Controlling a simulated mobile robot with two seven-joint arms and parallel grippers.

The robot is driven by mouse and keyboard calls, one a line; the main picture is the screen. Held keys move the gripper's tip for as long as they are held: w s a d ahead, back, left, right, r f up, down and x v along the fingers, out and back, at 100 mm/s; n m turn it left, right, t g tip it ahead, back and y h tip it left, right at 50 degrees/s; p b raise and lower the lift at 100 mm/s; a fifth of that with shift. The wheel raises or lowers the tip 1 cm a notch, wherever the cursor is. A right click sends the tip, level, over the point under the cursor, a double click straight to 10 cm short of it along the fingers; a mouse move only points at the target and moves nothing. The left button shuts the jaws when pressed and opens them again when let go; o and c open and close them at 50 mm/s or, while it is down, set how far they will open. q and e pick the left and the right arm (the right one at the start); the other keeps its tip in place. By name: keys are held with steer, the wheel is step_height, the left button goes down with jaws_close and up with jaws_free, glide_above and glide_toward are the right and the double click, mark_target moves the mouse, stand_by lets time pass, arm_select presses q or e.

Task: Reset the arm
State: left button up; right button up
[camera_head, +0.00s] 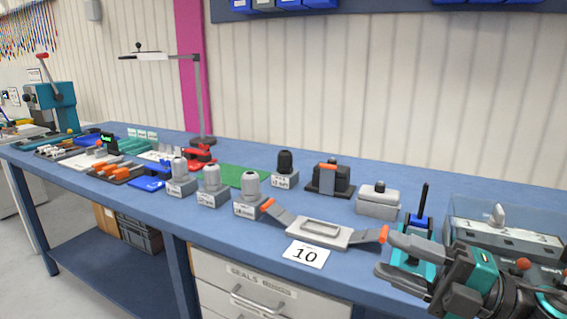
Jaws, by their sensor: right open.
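My right gripper (387,255) comes in from the bottom right corner, above the front edge of the blue bench. Its two dark grey fingers point left and stand apart, with nothing seen between them. Its fingertips are close to the right orange-tipped end of a flat grey plate (320,233); I cannot tell whether they touch it. My left gripper is not in view.
The blue bench (240,236) carries a row of grey capped blocks (211,187), a black capped block (284,168), a grey box (378,200) and a clear bin (500,212) behind my right arm. A lamp stand (198,100) rises at the back.

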steer(key=s+d+f+m+t+h+p, duration=0.1)
steer(key=s+f+m+t+h, duration=0.15)
steer(key=f+m+h, duration=0.7)
steer(key=s+d+f+m+t+h+p, duration=0.1)
steer(key=d+f+m+t+h, duration=0.3)
steer(key=f+m, duration=1.05)
steer(key=s+a+f+m+g+h, duration=0.2)
steer(key=s+a+f+m+g, duration=0.1)
steer(key=s+f, duration=0.4)
steer(key=shift+s+a+f+g, duration=0.4)
steer(key=shift+a+f+g, duration=0.3)
steer(key=shift+a+g, duration=0.25)
steer(key=shift+h+p, duration=0.25)
steer(key=shift+p, duration=0.05)
